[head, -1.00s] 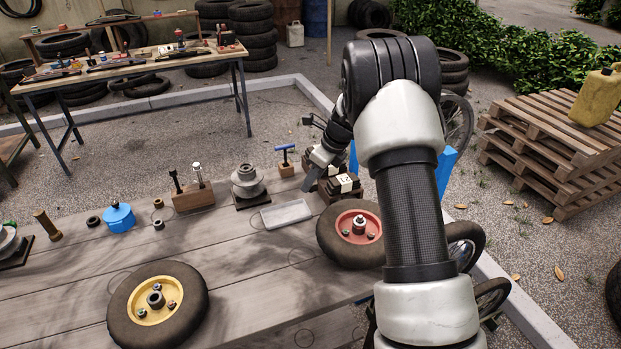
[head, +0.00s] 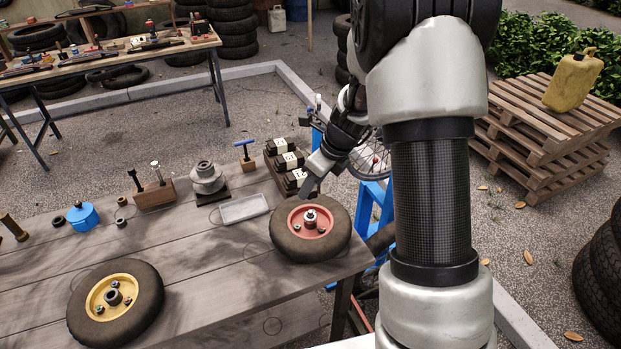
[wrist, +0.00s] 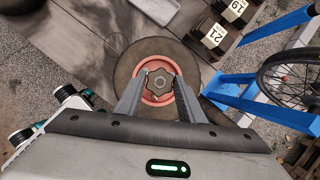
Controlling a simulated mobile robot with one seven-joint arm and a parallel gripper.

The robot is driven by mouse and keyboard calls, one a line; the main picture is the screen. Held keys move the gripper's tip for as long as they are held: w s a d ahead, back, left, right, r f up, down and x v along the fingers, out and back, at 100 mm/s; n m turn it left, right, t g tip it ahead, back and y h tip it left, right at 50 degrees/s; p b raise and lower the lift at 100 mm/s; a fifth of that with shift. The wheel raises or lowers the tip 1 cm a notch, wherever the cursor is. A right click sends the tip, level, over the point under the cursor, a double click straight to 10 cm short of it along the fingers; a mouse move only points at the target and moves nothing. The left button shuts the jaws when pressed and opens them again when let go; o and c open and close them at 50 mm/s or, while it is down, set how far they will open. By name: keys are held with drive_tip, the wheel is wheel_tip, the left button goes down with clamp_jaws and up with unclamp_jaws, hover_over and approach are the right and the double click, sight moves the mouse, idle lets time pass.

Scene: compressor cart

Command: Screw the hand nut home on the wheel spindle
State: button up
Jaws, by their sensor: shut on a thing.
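The wheel with the red hub (head: 292,246) lies flat at the right end of the bench. Its spindle (head: 311,214) stands up from the hub, with smaller studs around it. My gripper (head: 311,188) is at the wheel's far side, above it. In the wrist view my gripper (wrist: 159,76) has a finger on each side of the dark lobed hand nut (wrist: 158,84) and is shut on it. The nut appears in line with the red hub (wrist: 158,101) and covers the spindle there. In the head view the nut cannot be made out.
A yellow-hubbed wheel (head: 148,309) lies front left. A blue stand (wrist: 233,90) with a spoked wheel is off the bench's right end.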

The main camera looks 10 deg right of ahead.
drive_tip(key=shift+s, duration=0.1)
idle(0.5)
drive_tip(key=b, duration=0.3)
hover_over(312, 214)
drive_tip(key=shift+f, duration=2.65)
drive_tip(key=shift+f+b, duration=0.65)
drive_tip(key=shift+f, duration=0.85)
drive_tip(key=shift+r, duration=0.15)
drive_tip(key=shift+m+p, duration=0.5)
drive_tip(key=shift+p, duration=0.05)
drive_tip(key=shift+m+h, duration=0.4)
drive_tip(key=shift+m, duration=0.2)
drive_tip(key=shift+p, duration=0.45)
drive_tip(key=shift+a+m+t+p, duration=0.1)
drive_tip(key=shift+m+t+p, duration=0.2)
drive_tip(key=shift+m+p, duration=0.3)
drive_tip(key=shift+m+h, duration=0.4)
drive_tip(key=shift+m, duration=0.2)
